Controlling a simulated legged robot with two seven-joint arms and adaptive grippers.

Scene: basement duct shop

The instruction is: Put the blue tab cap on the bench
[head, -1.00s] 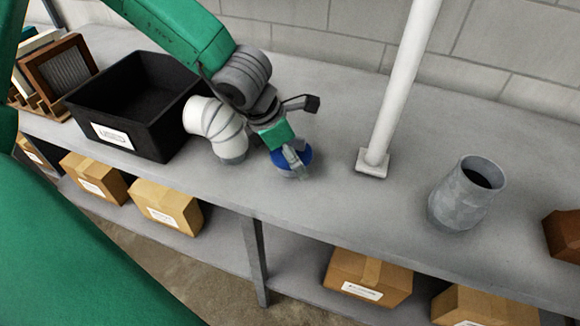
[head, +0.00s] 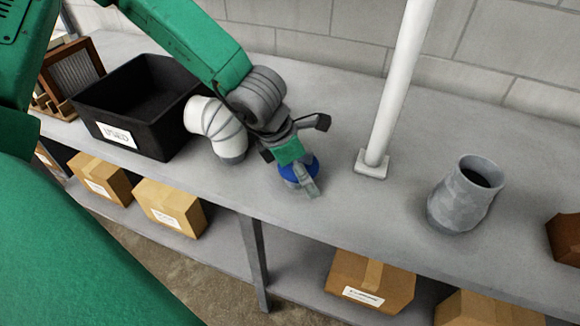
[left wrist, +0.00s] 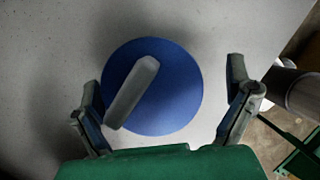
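The blue tab cap (head: 290,173) is a round blue disc with a grey tab, over the front part of the grey bench (head: 350,218). In the left wrist view the cap (left wrist: 178,95) sits between the fingers, its tab (left wrist: 133,92) close to the left-hand finger. My left gripper (head: 302,178) is right at the cap, pointing down. In the wrist view the gripper (left wrist: 165,107) has its fingers spread wide, with a clear gap to the right-hand finger. Whether the cap's underside touches the bench is hidden. My right gripper is not in view.
A white elbow duct (head: 213,127) and a black labelled bin (head: 120,140) stand left of the gripper. A white post (head: 393,100) and a grey duct piece (head: 463,200) stand to the right. Cardboard boxes (head: 370,283) sit on the lower shelf.

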